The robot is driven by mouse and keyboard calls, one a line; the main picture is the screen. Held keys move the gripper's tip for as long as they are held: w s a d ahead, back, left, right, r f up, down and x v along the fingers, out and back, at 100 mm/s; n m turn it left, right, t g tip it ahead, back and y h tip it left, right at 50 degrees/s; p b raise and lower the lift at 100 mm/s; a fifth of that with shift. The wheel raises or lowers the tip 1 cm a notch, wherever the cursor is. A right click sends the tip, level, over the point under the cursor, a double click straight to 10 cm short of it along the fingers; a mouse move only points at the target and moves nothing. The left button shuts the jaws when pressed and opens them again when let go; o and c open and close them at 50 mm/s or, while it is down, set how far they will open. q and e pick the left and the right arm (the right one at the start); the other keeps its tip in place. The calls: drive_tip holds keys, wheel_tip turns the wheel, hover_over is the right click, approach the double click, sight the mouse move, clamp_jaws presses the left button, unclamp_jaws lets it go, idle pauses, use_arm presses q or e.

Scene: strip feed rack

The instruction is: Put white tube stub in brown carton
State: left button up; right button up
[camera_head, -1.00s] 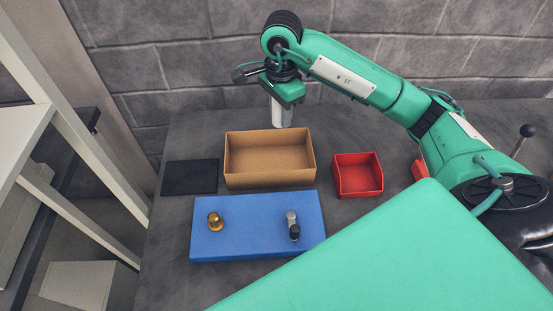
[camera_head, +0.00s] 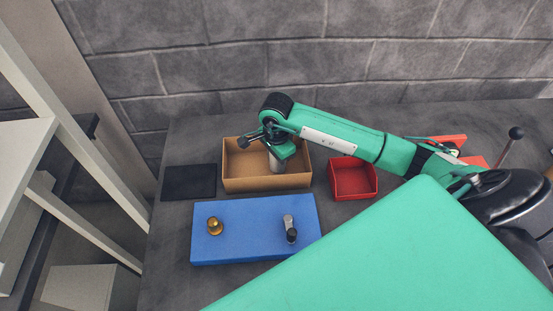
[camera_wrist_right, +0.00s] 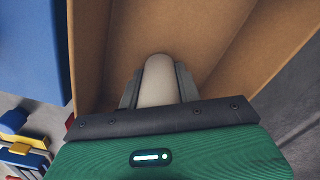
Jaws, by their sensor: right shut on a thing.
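The white tube stub (camera_head: 276,161) is held in my right gripper (camera_head: 279,152), low inside the brown carton (camera_head: 240,184). In the right wrist view the pale rounded stub (camera_wrist_right: 158,82) sits between the two fingers of the gripper (camera_wrist_right: 159,88), with the carton's floor and walls (camera_wrist_right: 215,35) around it. I cannot tell whether the stub touches the carton's floor. The carton is open at the top and otherwise looks empty. My left gripper is not in view.
A blue block (camera_head: 250,235) in front of the carton carries a brass knob (camera_head: 214,226) and a grey-black peg (camera_head: 290,229). A red bin (camera_head: 353,178) stands right of the carton. A black mat (camera_head: 189,182) lies to its left. A grey wall is behind.

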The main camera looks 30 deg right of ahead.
drive_tip(key=shift+f, duration=0.35)
drive_tip(key=o, duration=1)
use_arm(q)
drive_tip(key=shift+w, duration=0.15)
